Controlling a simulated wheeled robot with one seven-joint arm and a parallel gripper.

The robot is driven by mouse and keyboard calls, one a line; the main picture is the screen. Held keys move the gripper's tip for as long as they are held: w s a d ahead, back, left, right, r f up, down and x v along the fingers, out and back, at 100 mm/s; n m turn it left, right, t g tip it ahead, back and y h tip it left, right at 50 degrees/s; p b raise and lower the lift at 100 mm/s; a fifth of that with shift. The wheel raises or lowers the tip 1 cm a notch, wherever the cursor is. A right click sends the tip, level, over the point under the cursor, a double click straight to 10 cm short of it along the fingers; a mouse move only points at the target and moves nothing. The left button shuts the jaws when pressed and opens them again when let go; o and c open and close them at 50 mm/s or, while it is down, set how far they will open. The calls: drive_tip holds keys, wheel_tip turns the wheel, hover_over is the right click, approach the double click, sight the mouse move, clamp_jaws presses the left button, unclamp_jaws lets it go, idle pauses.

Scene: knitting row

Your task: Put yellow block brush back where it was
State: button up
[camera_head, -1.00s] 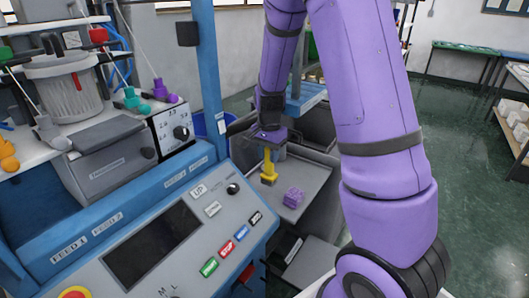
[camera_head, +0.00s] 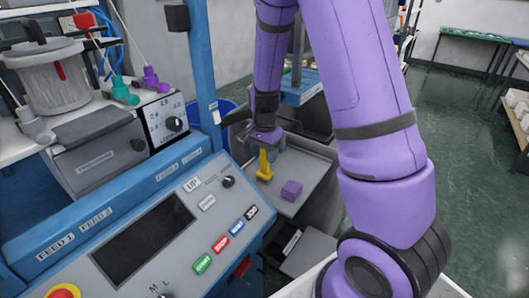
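The yellow block brush (camera_head: 264,170) stands upright in the camera_head view, above or on the grey tray surface (camera_head: 316,168) beside the machine. My gripper (camera_head: 265,146) is at the top of the brush, pointing down. Its fingers are small and dark here, and I cannot tell whether they are closed on the brush. I also cannot tell whether the brush's lower end touches the tray. A purple block (camera_head: 291,190) lies on the tray to the right of the brush, apart from it.
The machine's control panel (camera_head: 180,225) and blue post (camera_head: 204,75) stand left of the tray. A blue bin (camera_head: 228,108) is behind the post. A blue-topped stand (camera_head: 300,92) is behind the tray. Open green floor (camera_head: 465,110) lies to the right.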

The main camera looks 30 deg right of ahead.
drive_tip(key=shift+r, duration=0.1)
wheel_tip(320, 180, up, 11)
drive_tip(key=shift+r, duration=0.2)
drive_tip(key=s+a+r+n+t, duration=0.35)
drive_tip(key=s+r+n, duration=0.35)
drive_tip(key=s+r, duration=0.55)
drive_tip(key=s+a+r+n+t, duration=0.1)
drive_tip(key=s+r+n, duration=0.1)
drive_tip(key=s, duration=0.4)
drive_tip(key=s+a+r+n, duration=0.2)
drive_tip(key=s+n, duration=0.2)
drive_tip(key=s, duration=0.2)
drive_tip(key=shift+a+r+n+t, duration=0.15)
drive_tip(key=shift+r+n+t, duration=0.15)
drive_tip(key=shift+r+t, duration=0.05)
drive_tip(key=shift+c, duration=0.2)
